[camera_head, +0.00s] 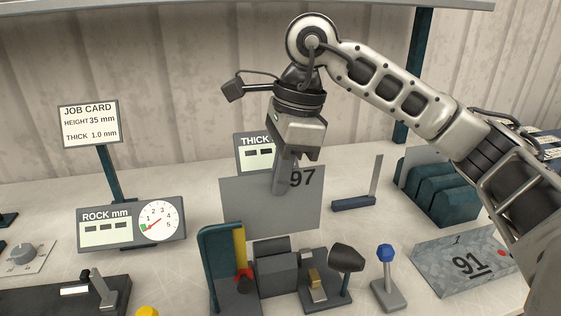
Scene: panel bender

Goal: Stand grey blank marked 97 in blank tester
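The grey blank marked 97 (250,211) is upright near the middle of the bench. My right gripper (284,178) comes down from above and is shut on its top edge, one finger showing across its front face. Behind the blank is a display unit reading THICK (258,144), mostly hidden by the blank and the gripper; I cannot tell whether it belongs to the blank tester. The blank's lower edge is partly behind the front fixtures, so I cannot tell whether it touches anything below. My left gripper is not in view.
A ROCK mm panel with a dial (131,223) and a job card (90,125) stand left. In front are a teal-and-yellow fixture (222,265), a grey block (278,275) and a blue-knobbed lever (386,265).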

